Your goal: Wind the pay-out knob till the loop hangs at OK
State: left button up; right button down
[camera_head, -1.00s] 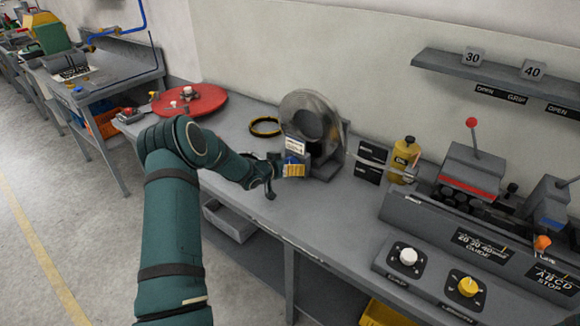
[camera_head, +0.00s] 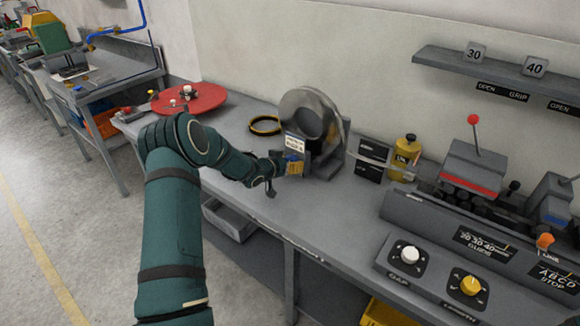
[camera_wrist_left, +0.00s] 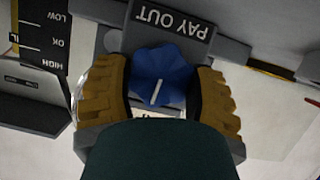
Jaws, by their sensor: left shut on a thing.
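The blue pay-out knob (camera_wrist_left: 160,75) sits between the brown ribbed finger pads of my left gripper (camera_wrist_left: 158,92) in the left wrist view. The gripper is shut on it, and the knob's white pointer line shows. The PAY OUT label (camera_wrist_left: 170,22) reads upside down behind it. A black gauge marked LOW, OK and HIGH (camera_wrist_left: 42,38) is at the left. In the head view my left gripper (camera_head: 292,165) is in front of the grey coil stand (camera_head: 312,112). A dark panel (camera_head: 372,160) with pale lines stands right of it; I cannot tell the loop's height. My right gripper is not in view.
A red turntable (camera_head: 195,100) and a yellow-black ring (camera_head: 265,125) lie left of the coil. A yellow bottle (camera_head: 405,158), the lever machine (camera_head: 470,168), a white knob (camera_head: 410,255) and a yellow knob (camera_head: 470,286) are to the right. The bench front is largely clear.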

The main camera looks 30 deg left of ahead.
pick_arm(q)
jog(key=m+b, duration=0.1)
jog(key=b, duration=0.1)
jog(key=m+y+b, duration=0.1)
jog(key=b, duration=0.2)
jog(key=m+y+b, duration=0.1)
jog(key=b, duration=0.2)
jog(key=shift+d+f, duration=0.2)
jog(key=shift+f, duration=0.05)
jog(key=shift+m+y, duration=0.3)
jog(key=shift+m, duration=0.1)
jog(key=shift+r+m+t+y, duration=0.15)
jog(key=shift+m+t+y, duration=0.15)
jog(key=shift+m, duration=0.2)
jog(key=shift+m+y, duration=0.7)
jog(key=shift+m, duration=0.4)
jog(key=o, duration=1.2)
jog(key=shift+s, duration=0.1)
